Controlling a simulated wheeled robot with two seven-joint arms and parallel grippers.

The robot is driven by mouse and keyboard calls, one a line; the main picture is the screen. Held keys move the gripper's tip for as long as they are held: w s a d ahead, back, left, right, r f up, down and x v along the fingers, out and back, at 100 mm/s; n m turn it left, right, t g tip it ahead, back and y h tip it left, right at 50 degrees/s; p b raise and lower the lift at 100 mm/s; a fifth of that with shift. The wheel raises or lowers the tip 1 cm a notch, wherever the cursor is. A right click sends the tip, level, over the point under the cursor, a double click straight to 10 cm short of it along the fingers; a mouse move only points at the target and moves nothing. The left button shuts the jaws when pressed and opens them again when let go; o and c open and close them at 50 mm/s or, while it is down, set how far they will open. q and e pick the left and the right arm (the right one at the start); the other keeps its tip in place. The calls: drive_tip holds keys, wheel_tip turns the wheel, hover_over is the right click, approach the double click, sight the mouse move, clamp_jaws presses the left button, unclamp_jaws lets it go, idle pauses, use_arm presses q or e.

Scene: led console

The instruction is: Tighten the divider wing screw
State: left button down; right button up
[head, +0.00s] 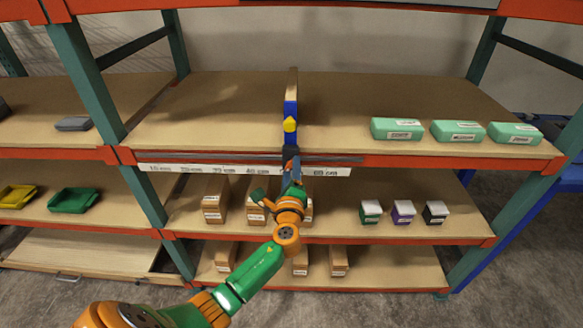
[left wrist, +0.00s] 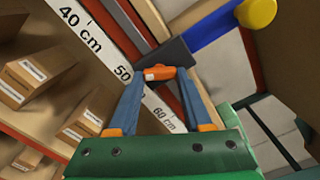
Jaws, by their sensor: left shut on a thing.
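The divider (head: 291,108) is an upright wooden panel with a blue front and a yellow knob (head: 290,124), standing on the upper shelf. In the left wrist view its blue front (left wrist: 213,22) and yellow knob (left wrist: 256,12) show at the top. A dark clamp (left wrist: 163,58) at its foot sits on the shelf's front rail. My left gripper (head: 293,166) is at this clamp, below the divider. In the left wrist view the blue fingers close on a small orange piece (left wrist: 158,73), seemingly the wing screw, against the clamp. The fingertips hide part of it. My right gripper is out of view.
A white centimetre scale (head: 215,169) runs along the upper shelf's front; the clamp is between its 50 and 60 cm labels. Green boxes (head: 397,129) stand right on the upper shelf (head: 220,110). Brown cartons (head: 214,200) and small boxes (head: 371,211) stand on the shelf below.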

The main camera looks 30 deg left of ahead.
use_arm(q)
drive_tip(key=shift+s+f+m, duration=0.1)
drive_tip(key=shift+f+m, duration=0.2)
drive_tip(key=shift+m, duration=0.6)
drive_tip(key=shift+c, duration=1.7)
unclamp_jaws()
drive_tip(key=shift+d, duration=0.1)
drive_tip(key=shift+r, duration=0.2)
drive_tip(key=v, duration=0.7)
drive_tip(key=shift+s, duration=0.15)
